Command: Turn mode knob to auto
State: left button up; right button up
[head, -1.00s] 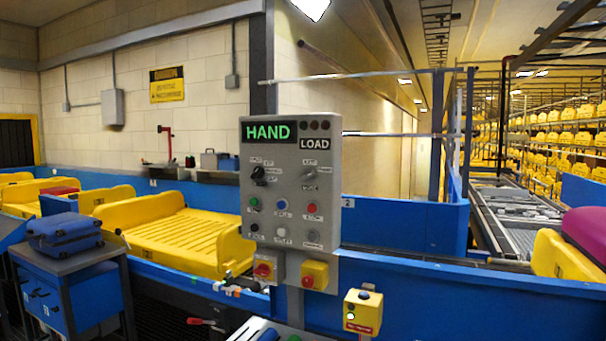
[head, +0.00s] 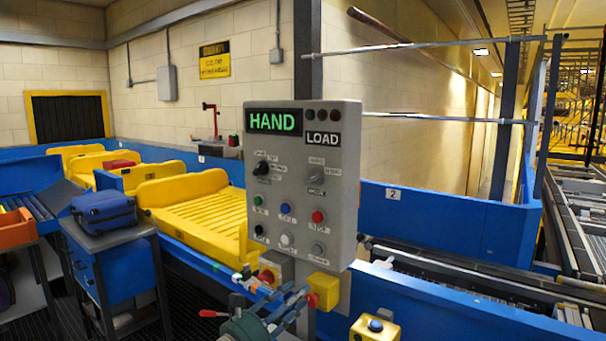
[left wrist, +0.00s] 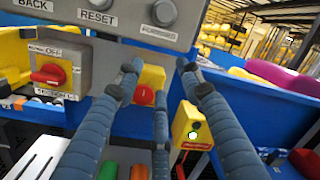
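The grey control panel (head: 345,215) stands in the middle of the head view. Its display (head: 274,121) reads HAND in green. A black rotary knob (head: 262,168) with several small labels around it sits at the panel's upper left. A second, grey selector (head: 316,179) sits at its upper right. The labels are too small to tell which is the mode knob. My left gripper (head: 275,288) is below the panel, apart from both knobs. In the left wrist view its dark fingers (left wrist: 158,78) are spread and empty, near the panel's lower edge. My right gripper is out of view.
Below the panel are a red switch (left wrist: 50,74) on a grey box and a red knob (left wrist: 145,95) on a yellow box. A yellow button box (head: 375,328) stands lower right. Yellow trays (head: 205,215) lie behind. A blue suitcase (head: 104,212) is at left.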

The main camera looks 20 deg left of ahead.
pick_arm(q)
jog(key=s+d+r+m+g+h, duration=0.1)
jog(key=d+r+m+g+h, duration=0.15)
jog(key=r+m, duration=1.2)
jog(key=m+t+y+p, duration=0.2)
jog(key=m+y, duration=0.2)
jog(key=m, duration=0.2)
send_near(308, 178)
jog(key=p+x, duration=0.1)
jog(key=x, duration=0.1)
jog(key=p+x, duration=0.4)
jog(key=x, duration=0.1)
jog(key=shift+w+r, duration=0.1)
jog(key=shift+r, duration=0.2)
jog(key=shift+w+d+f, duration=0.2)
jog(key=shift+w+d, duration=0.05)
jog(key=shift+w, duration=0.3)
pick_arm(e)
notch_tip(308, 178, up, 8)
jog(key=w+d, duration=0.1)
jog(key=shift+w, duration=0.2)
pick_arm(q)
grip_shut()
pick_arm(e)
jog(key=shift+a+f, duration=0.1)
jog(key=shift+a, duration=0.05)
